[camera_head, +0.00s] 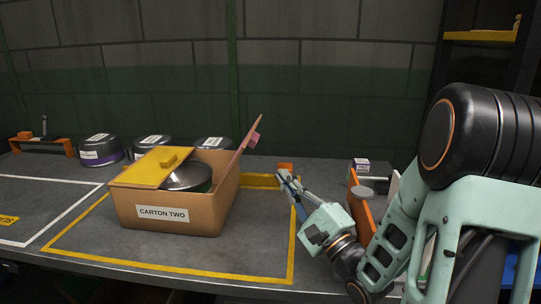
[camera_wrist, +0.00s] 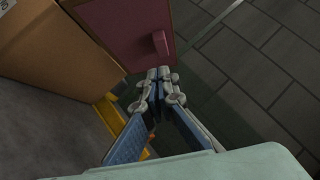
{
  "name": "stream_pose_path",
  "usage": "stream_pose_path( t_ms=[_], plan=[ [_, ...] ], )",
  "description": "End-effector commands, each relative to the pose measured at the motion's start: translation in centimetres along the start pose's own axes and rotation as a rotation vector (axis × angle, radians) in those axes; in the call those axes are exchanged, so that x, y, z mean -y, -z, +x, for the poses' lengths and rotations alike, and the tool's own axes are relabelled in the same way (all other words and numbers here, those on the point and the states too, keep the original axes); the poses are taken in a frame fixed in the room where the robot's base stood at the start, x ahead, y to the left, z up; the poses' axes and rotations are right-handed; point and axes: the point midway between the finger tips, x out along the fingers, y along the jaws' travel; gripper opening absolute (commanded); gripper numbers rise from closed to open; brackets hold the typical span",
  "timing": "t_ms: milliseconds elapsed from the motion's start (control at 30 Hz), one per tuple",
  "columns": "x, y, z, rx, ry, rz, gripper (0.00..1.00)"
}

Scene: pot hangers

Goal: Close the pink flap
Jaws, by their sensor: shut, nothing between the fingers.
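The pink flap (camera_head: 248,135) stands up and leans outward from the right edge of the cardboard carton (camera_head: 172,211) labelled CARTON TWO. In the wrist view the pink flap (camera_wrist: 128,30) shows its broad face with a pink tab on it. The yellow flap (camera_head: 152,169) lies over the carton's left part. A dark metal pot (camera_head: 189,178) shows in the carton's opening. My gripper (camera_head: 282,175) is shut and empty, to the right of the carton. In the wrist view its fingertips (camera_wrist: 158,74) are together just below the flap's lower edge in the picture; I cannot tell whether they touch it.
Several pots (camera_head: 100,149) stand behind the carton. An orange stand (camera_head: 40,144) is at the back left. An orange upright piece (camera_head: 357,206) and a small box (camera_head: 361,167) are right of my gripper. A yellow outline (camera_head: 170,270) marks mostly clear table around the carton.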

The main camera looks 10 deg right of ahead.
Motion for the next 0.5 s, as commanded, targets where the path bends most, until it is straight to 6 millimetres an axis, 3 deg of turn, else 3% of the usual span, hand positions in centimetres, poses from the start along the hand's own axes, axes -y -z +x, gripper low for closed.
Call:
stream_pose_path(
  t_ms=[167, 500],
  plan=[
    [-0.1, -0.1, 0.1, 0.002, 0.017, 0.048, 0.0],
    [-0.1, -0.2, 5.9, 0.005, 0.015, 0.045, 0.0]
  ],
)
